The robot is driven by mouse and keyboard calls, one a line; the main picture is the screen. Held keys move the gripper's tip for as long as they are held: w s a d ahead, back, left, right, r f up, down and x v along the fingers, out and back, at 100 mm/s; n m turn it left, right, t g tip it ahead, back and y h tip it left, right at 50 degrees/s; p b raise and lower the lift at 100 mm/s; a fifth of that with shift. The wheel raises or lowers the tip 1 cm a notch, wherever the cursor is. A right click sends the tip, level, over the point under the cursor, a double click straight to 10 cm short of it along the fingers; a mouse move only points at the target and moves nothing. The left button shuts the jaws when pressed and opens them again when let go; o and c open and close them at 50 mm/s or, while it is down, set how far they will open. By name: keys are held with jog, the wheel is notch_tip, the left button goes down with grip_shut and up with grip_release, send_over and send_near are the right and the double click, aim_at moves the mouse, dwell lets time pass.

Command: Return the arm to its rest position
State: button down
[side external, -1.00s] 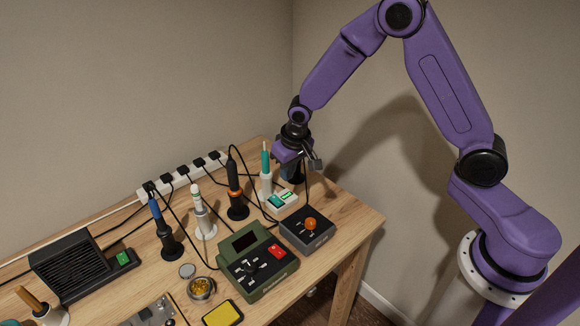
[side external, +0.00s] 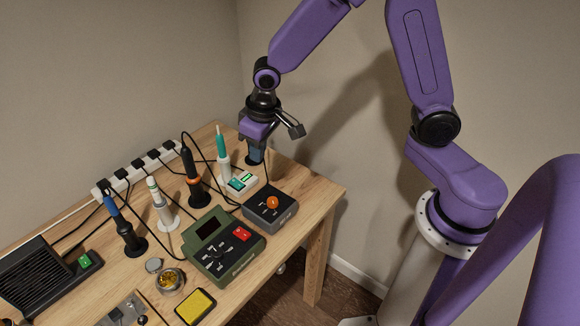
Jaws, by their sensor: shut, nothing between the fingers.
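My gripper (side external: 257,141) is over the far right part of the wooden table (side external: 318,190), pointing down. Its fingers are small and partly hidden; they look shut with nothing held. Directly below it, a blue-grey handled tool (side external: 256,154) stands in a dark holder at the table's back right. I cannot tell whether the fingers touch its top. My arm is bent, reaching left from its base at the right.
An orange-knobbed grey box (side external: 270,208) and a green station (side external: 223,245) sit nearer. Black cables rise nearby.

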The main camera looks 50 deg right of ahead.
jog(key=s+d+r+n, duration=0.1)
jog(key=s+r+n, duration=0.1)
jog(key=s, duration=0.6)
jog(key=s+d+r+n+g, duration=0.1)
jog(key=s+d+r+n, duration=0.1)
jog(key=s, duration=0.7)
jog(key=s+d+r+n+g, duration=0.1)
jog(key=s+d+r+n, duration=0.1)
jog(key=s+n, duration=0.4)
jog(key=s+r, duration=0.1)
jog(key=s, duration=0.2)
jog(key=shift+r, duration=0.35)
dwell(0.8)
